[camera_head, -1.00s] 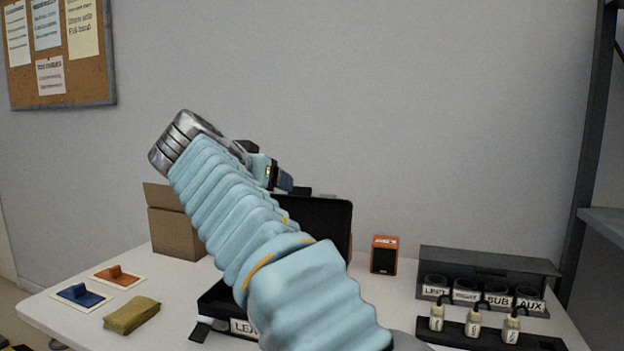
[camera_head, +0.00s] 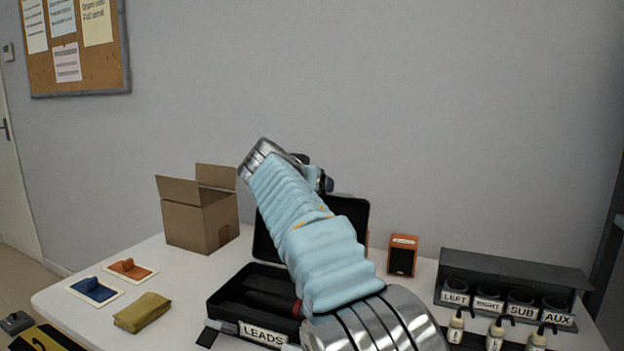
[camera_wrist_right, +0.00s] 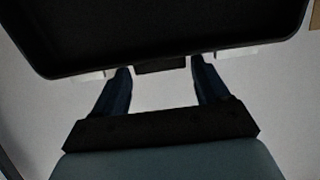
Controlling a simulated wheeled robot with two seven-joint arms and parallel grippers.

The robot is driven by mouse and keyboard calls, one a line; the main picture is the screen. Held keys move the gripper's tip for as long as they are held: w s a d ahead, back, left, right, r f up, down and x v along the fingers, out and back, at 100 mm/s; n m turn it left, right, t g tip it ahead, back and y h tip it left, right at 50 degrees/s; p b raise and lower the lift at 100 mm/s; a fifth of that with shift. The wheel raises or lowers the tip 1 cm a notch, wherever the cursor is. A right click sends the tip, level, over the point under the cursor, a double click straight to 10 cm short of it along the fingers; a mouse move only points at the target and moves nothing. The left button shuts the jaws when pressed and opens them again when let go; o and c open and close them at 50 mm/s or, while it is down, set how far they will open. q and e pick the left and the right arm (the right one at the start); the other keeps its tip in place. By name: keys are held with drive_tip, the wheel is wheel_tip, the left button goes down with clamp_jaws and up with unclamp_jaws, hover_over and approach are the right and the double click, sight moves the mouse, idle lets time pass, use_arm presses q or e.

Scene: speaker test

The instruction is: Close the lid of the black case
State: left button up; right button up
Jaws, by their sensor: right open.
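The black case (camera_head: 229,308) stands on the white table with its lid (camera_head: 352,212) raised at the back. A label reading LEADS (camera_head: 263,333) is on its front, and a dark red item lies inside. My right arm, in a blue sleeve, crosses in front of the case and hides part of the lid and the right side of the tray. In the right wrist view my right gripper (camera_wrist_right: 161,80) is open, with its two fingertips close to the edge of the black lid (camera_wrist_right: 160,62). I cannot tell whether they touch. My left gripper is not in view.
An open cardboard box (camera_head: 196,222) stands behind left of the case. An orange speaker (camera_head: 402,255) is right of it, beside a black rack (camera_head: 513,273) with labelled cups and plugs in front. A folded olive cloth (camera_head: 142,312) and two pads lie left.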

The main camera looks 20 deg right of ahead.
drive_tip(key=shift+w+d+f, duration=0.2)
drive_tip(key=shift+w+d, duration=0.15)
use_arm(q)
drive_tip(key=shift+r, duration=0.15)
